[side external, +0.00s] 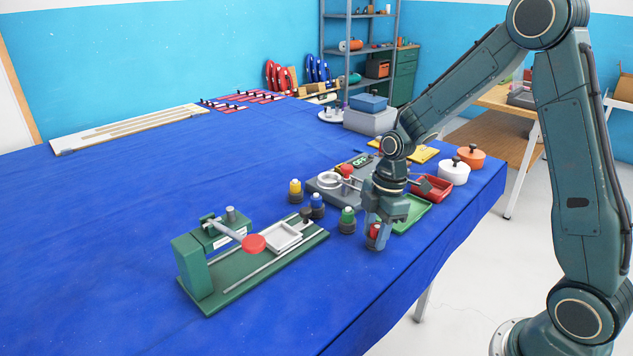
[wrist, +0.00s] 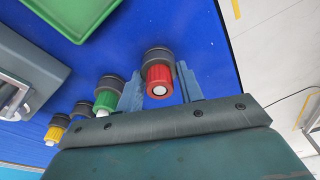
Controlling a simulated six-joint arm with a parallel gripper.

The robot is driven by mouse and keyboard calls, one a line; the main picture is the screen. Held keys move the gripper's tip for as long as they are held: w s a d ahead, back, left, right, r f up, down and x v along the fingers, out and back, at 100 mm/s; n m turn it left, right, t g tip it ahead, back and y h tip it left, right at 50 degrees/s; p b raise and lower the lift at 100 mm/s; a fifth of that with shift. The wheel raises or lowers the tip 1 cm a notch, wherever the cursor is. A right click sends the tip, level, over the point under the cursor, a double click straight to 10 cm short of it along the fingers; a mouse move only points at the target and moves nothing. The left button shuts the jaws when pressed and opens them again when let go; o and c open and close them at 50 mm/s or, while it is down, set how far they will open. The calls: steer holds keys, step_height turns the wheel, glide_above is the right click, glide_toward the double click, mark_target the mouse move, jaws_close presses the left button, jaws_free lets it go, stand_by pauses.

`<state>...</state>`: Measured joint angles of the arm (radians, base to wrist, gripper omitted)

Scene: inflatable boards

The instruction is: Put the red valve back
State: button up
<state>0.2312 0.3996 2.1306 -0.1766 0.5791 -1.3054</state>
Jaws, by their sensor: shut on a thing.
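The red valve (side external: 374,231) has a ribbed red cap with a pale tip and a dark round base. It is upright between the fingers of my gripper (side external: 376,236), near the table's right edge. In the wrist view, the red valve (wrist: 158,76) sits between the two fingers of my gripper (wrist: 158,90), which is shut on it. I cannot tell whether its base touches the blue cloth. Yellow (side external: 295,190), blue (side external: 317,205) and green (side external: 347,220) valves with dark bases stand in a row to its left.
A green press (side external: 225,290) with a red knob stands at the front left. A grey device (side external: 325,187) is behind the valves. A green tray (side external: 415,218) and a red tray (side external: 433,188) lie behind my gripper. The blue cloth (side external: 130,190) is clear at left.

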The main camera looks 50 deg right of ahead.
steer(key=shift+f, duration=0.25)
steer(key=o, duration=1.1)
steer(key=r, duration=0.4)
steer(key=d+r, duration=0.1)
steer(key=r, duration=0.7)
steer(key=shift+s+d, duration=0.35)
steer(key=shift+s+r, duration=0.1)
steer(key=shift+s+a+r+m+t+h, duration=0.25)
steer(key=shift+s+a+r+m+t, duration=0.75)
steer(key=shift+s+m, duration=1.7)
steer(key=shift+s+a+r+m+t+h, duration=0.45)
steer(key=shift+s+a+r+m, duration=0.95)
steer(key=shift+s, duration=2.25)
steer(key=shift+s+a+r+m+t+h, duration=0.1)
steer(key=shift+s+a+r+m+t, duration=1.1)
steer(key=shift+s+m, duration=1.7)
